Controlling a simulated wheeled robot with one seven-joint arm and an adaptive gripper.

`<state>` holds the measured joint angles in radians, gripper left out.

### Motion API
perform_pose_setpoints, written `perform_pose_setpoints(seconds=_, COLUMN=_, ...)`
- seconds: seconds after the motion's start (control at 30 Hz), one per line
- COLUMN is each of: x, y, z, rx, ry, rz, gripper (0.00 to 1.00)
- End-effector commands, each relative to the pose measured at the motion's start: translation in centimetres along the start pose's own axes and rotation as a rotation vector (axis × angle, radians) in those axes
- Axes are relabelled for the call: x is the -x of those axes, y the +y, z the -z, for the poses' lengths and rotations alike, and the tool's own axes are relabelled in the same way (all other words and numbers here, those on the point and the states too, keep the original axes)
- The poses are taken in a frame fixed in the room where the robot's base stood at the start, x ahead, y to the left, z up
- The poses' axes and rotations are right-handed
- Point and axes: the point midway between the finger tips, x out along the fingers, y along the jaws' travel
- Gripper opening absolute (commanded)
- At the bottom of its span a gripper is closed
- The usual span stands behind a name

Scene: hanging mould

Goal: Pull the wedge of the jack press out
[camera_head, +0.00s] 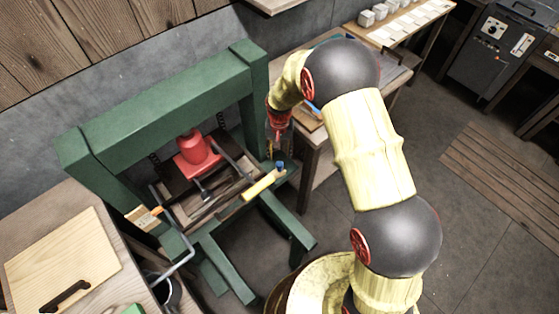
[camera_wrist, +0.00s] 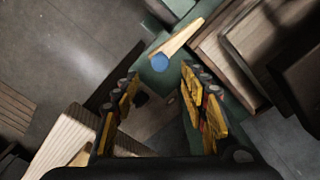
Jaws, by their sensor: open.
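The green jack press (camera_head: 165,100) stands against the wall with a red jack (camera_head: 197,150) inside its frame. A pale yellow wooden wedge (camera_head: 262,186) lies at the press's right front, and a blue knob (camera_head: 280,167) shows near its right end. In the wrist view the wedge (camera_wrist: 180,36) and the round blue knob (camera_wrist: 160,62) lie ahead of my gripper (camera_wrist: 160,76). The jaws are spread and empty, with the knob seen between and beyond the fingertips. In the head view my gripper (camera_head: 279,138) hangs beside the press's right post, partly dark and hard to make out.
A second pale wooden piece (camera_head: 144,216) sits at the press's left front. A table with a board (camera_head: 62,262) is at the lower left. A wooden bench (camera_head: 315,150) stands close behind my arm. Open floor (camera_head: 480,260) lies to the right.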

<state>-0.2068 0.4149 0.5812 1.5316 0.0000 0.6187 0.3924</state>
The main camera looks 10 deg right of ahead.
Motion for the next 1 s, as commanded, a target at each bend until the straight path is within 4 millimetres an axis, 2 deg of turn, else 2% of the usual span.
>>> perform_pose_setpoints(seconds=0.53, x=-7.0, y=-0.1, z=0.2, rx=-0.007, ry=0.003, rz=0.001, gripper=0.43)
perform_pose_setpoints(seconds=0.93, x=-7.7, y=-0.1, z=0.2, rx=-0.007, ry=0.005, rz=0.002, gripper=0.43)
perform_pose_setpoints(seconds=1.0, x=-7.7, y=-0.1, z=0.2, rx=-0.007, ry=0.005, rz=0.002, gripper=0.40)
